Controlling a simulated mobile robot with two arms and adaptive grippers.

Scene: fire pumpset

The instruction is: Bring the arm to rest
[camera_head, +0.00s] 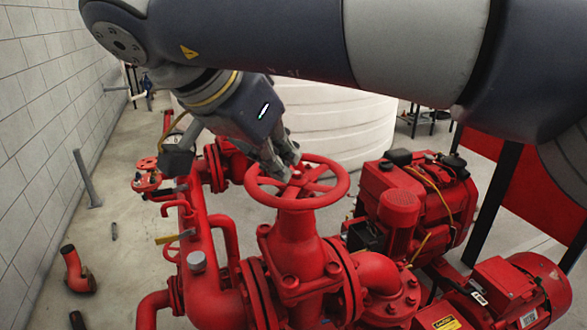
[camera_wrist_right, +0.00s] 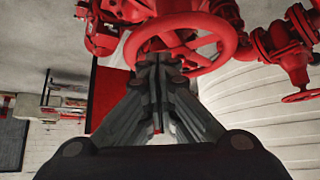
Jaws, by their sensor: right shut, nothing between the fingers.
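My right arm (camera_head: 415,45) reaches across the top of the head view, bent down at the wrist. My right gripper (camera_head: 283,162) is shut and empty, pointing down at the upper left part of a red valve handwheel (camera_head: 335,190). In the right wrist view, the closed fingers (camera_wrist_right: 157,62) lie in front of the near rim of the handwheel (camera_wrist_right: 229,38). I cannot tell whether the fingertips touch the wheel or are just above it. My left gripper is not in view.
Red pump pipework (camera_head: 295,250) fills the lower middle. A red engine (camera_head: 440,195) and a red motor (camera_head: 535,285) stand at right. A white ribbed tank (camera_head: 350,130) is behind. A block wall (camera_head: 35,130) bounds the left; floor (camera_head: 120,215) beside it is mostly clear.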

